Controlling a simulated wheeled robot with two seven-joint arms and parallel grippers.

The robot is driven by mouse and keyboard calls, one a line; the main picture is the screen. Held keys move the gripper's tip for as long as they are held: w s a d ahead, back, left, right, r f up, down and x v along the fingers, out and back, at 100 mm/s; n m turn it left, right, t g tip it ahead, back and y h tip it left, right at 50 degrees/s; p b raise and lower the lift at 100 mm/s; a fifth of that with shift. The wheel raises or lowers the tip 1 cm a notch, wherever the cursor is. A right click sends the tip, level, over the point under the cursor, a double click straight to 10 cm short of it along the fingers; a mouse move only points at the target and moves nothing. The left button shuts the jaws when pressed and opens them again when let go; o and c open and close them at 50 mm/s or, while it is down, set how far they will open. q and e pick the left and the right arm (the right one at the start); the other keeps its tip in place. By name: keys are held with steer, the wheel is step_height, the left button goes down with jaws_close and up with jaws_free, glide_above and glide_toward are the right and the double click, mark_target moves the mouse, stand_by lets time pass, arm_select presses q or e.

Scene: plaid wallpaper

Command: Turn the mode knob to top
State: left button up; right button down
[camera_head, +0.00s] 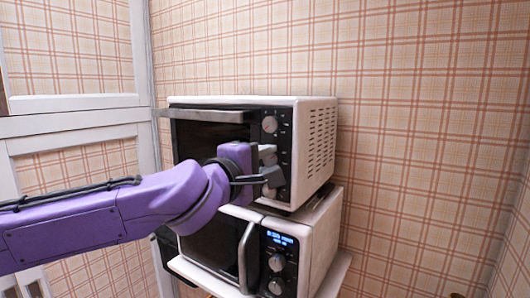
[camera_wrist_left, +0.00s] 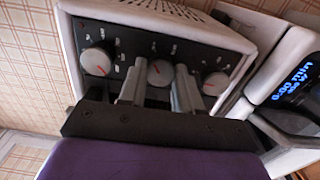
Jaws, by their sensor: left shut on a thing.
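A white toaster oven (camera_head: 318,140) with a dark control panel (camera_head: 285,140) stands on top of a microwave. Its panel carries three silver knobs, seen sideways in the left wrist view. The middle knob (camera_wrist_left: 160,73) sits between the fingers of my left gripper (camera_head: 270,164), which are shut on it. The bottom knob (camera_wrist_left: 215,83) is beside the right finger. The panel labels are too small to tell which knob is the mode knob. My right gripper is not in view.
The microwave (camera_head: 312,248) below has a lit blue display (camera_head: 280,239), two knobs and a curved door handle (camera_head: 246,255). The toaster oven's door handle (camera_head: 210,115) runs along its upper front. A plaid wall is behind, with open space to the right.

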arm_select(q)
steer(key=shift+m+p, duration=0.3)
steer(key=shift+m, duration=0.3)
steer(key=o, duration=1)
steer(key=shift+o, duration=0.2)
steer(key=b+v, duration=0.2)
steer(key=v, duration=0.8)
steer(key=shift+s, duration=0.3)
